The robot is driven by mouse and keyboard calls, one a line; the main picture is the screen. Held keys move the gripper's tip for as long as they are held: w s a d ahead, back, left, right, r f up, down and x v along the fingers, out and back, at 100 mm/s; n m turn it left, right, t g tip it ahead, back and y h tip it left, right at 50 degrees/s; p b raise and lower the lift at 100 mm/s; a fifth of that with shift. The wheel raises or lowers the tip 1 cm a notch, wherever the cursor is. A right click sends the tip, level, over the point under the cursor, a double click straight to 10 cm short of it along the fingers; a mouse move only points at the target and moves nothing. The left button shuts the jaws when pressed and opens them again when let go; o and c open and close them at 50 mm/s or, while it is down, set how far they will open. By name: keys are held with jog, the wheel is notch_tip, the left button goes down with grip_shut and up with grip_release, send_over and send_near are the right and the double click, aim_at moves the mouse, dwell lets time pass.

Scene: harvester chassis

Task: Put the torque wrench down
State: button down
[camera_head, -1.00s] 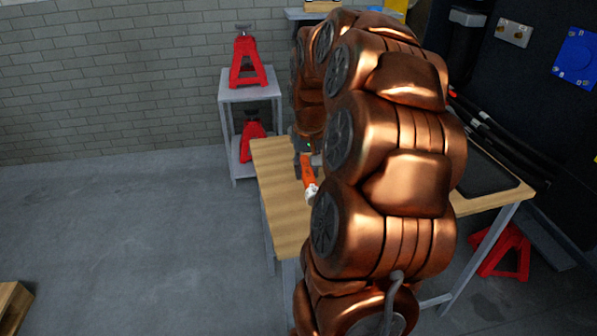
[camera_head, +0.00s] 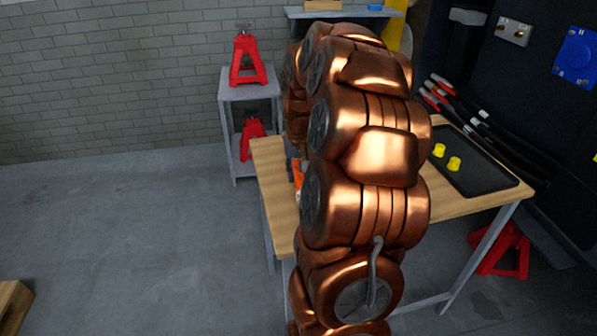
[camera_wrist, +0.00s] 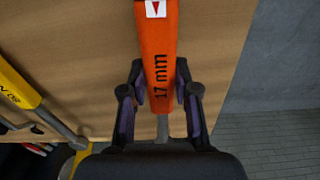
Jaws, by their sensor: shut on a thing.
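The torque wrench is orange, marked "17 mm" (camera_wrist: 161,50), and runs up the middle of the wrist view. My gripper (camera_wrist: 160,92) is shut on it, with one dark finger on each side. Behind the wrench is the wooden tabletop (camera_wrist: 90,60); I cannot tell whether they touch. In the head view only a small orange part of the wrench (camera_head: 298,173) shows above the table (camera_head: 268,165), beside my copper arm. My arm hides the gripper and the rest of the wrench there.
A yellow-handled tool (camera_wrist: 18,88) lies left of the wrench in the wrist view. A black tray (camera_head: 480,170) with two yellow pieces (camera_head: 454,163) is on the table's right side. Red-tipped black cables (camera_head: 440,90) hang behind. A grey shelf stand (camera_head: 250,90) holds red jack stands.

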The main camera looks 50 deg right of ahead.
jog(key=shift+f, duration=0.15)
jog(key=c, duration=0.9)
grip_release()
jog(key=shift+o, duration=0.2)
notch_tip(320, 180, up, 12)
jog(key=s, duration=0.1)
jog(key=shift+a, duration=0.4)
jog(key=s+a+f+n+g, duration=0.1)
jog(key=s+a+f+n, duration=0.15)
jog(key=a, duration=0.75)
jog(key=s+a+f+n, duration=0.1)
jog(key=s+a+n, duration=0.15)
jog(key=a, duration=0.65)
jog(key=s+a+f+n+g, duration=0.1)
jog(key=s+a+f, duration=0.3)
jog(key=s, duration=0.5)
jog(key=s+a+f+n+g, duration=0.1)
jog(key=s+a+f+g, duration=0.1)
jog(key=s+a, duration=0.6)
jog(key=shift+s+a+f+y, duration=0.15)
jog(key=shift+s+f+y, duration=0.15)
jog(key=shift+s+f, duration=0.45)
